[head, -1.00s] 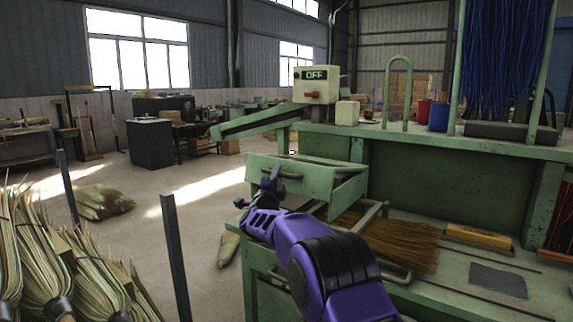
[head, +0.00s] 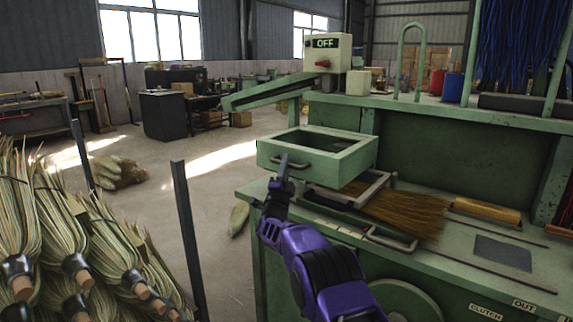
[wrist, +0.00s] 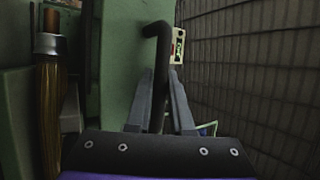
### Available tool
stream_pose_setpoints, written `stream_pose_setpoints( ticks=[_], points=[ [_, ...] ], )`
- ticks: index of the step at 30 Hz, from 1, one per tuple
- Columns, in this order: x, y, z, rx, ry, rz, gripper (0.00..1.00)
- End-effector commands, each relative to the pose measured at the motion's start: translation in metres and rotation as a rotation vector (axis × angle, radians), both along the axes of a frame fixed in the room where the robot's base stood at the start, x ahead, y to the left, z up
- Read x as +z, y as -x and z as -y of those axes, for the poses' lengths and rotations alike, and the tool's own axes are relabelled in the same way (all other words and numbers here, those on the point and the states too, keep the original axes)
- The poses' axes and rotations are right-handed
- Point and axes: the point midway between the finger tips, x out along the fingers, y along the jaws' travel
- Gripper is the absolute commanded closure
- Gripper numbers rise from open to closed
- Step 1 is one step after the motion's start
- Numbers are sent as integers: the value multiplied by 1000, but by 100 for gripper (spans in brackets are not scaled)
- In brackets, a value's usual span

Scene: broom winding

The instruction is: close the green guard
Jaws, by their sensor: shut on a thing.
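The green guard (head: 340,163) is a box-shaped frame with an open top and a dark handle (head: 292,160) on its front. It stands out over the bench, above the broom bristles (head: 400,208). My purple gripper (head: 280,178) is at the left part of that handle. In the wrist view, the fingers (wrist: 160,85) are shut on the dark bent handle bar (wrist: 157,45), which passes between them. The guard's green surface (wrist: 122,60) fills the area left of the bar. The fingertip contact is too small to tell in the head view.
A control box (head: 327,52) reading OFF stands behind the guard. A dark green clamp bar (head: 350,215) lies on the bench below it. Broom bundles (head: 90,230) and a dark post (head: 187,235) stand at the left.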

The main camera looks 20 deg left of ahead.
Motion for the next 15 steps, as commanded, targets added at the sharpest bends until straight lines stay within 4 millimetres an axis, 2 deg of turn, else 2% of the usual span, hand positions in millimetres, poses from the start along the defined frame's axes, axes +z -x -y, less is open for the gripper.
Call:
stream_pose_setpoints(
  ticks=[1,6,7,9,11,15],
  points=[
    [-6,-1,1,-2,3,-9,100],
    [-8,-1,1,-2,3,-12,100],
    [-8,-1,1,-2,3,-13,75],
    [-8,-1,1,-2,3,-13,62],
    [-8,-1,1,-2,3,-13,51],
    [-8,-1,1,-2,3,-13,50]
  ],
)
